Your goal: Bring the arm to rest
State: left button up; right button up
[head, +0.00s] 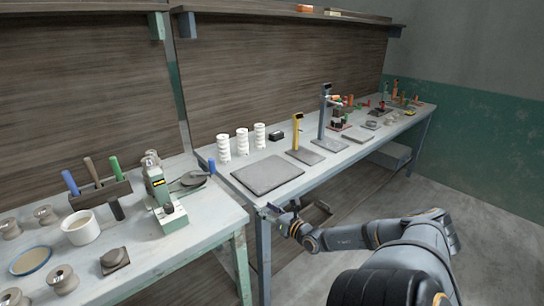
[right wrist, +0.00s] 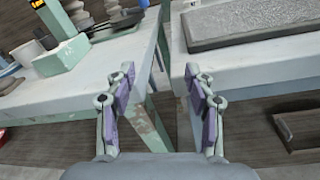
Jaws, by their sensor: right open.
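My right arm (head: 385,236) reaches in from the lower right of the head view. Its gripper (head: 280,212) is by the front edge of the right-hand workbench, near its left corner. In the right wrist view the two jointed fingers with purple pads stand wide apart, and the right gripper (right wrist: 160,88) is open with nothing between the pads. The gap between the two benches shows behind it. I cannot tell whether a finger touches the bench edge. My left gripper is not in view.
The left bench (head: 215,208) holds a green device (head: 160,190), a white cup (head: 80,228) and several spools. The right bench (head: 342,151) holds a grey slab (head: 268,174), white stacked cylinders (head: 242,142) and stands. An open drawer (right wrist: 300,128) is below it. Floor at right is clear.

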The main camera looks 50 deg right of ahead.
jog(key=shift+s+d+f, duration=0.15)
jog(key=shift+s+d, duration=0.1)
jog(key=shift+d, duration=0.05)
jog(key=shift+w, duration=0.1)
